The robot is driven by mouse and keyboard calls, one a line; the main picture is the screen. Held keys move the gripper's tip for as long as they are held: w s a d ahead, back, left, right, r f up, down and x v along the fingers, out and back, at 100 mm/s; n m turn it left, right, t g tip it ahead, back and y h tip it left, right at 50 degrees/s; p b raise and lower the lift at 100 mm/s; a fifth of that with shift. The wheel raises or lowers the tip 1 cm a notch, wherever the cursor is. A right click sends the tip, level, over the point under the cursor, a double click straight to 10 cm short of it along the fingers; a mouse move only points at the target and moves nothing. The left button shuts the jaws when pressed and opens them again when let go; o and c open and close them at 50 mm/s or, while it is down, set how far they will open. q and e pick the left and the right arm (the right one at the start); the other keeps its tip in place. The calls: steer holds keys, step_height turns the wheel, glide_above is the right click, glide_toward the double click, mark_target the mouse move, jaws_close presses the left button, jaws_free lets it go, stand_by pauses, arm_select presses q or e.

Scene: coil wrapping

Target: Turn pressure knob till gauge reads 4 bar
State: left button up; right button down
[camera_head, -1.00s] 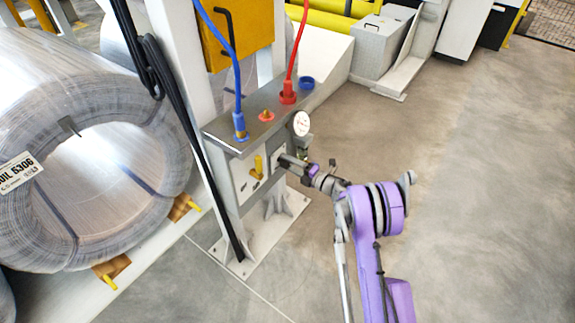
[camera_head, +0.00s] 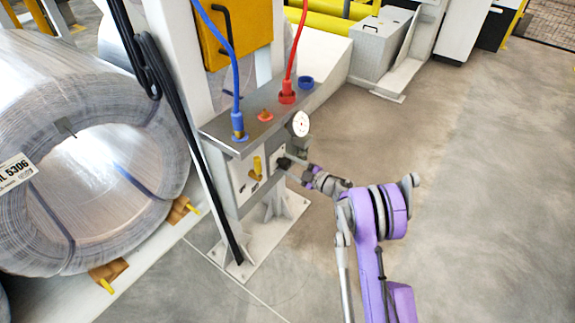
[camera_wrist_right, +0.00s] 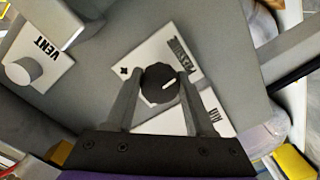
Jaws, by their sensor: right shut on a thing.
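The pressure knob (camera_wrist_right: 159,84) is black with a white pointer mark, on a white plate marked with a plus sign in the right wrist view. My right gripper (camera_wrist_right: 158,92) has a finger on each side of the knob and is shut on it. In the head view my right gripper (camera_head: 287,165) reaches the front of the grey panel box (camera_head: 232,178) from the right and mostly hides the knob. The round white gauge (camera_head: 301,124) stands at the box's upper right corner; its needle is too small to read. My left gripper is not in view.
A VENT knob (camera_wrist_right: 25,70) sits beside the pressure plate. A yellow handle (camera_head: 257,167) is on the box front. Blue (camera_head: 238,120) and red (camera_head: 287,93) hoses join the box top. A large wrapped coil (camera_head: 80,150) lies left. Floor at right is clear.

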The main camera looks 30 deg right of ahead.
steer(key=shift+m, duration=0.4)
steer(key=shift+c, duration=1.3)
jaws_free()
steer(key=p+v, duration=0.1)
steer(key=v, duration=0.9)
steer(key=shift+s+d+p, duration=0.15)
steer(key=shift+s+p, duration=0.15)
steer(key=shift+s, duration=0.1)
steer(key=shift+f, duration=0.1)
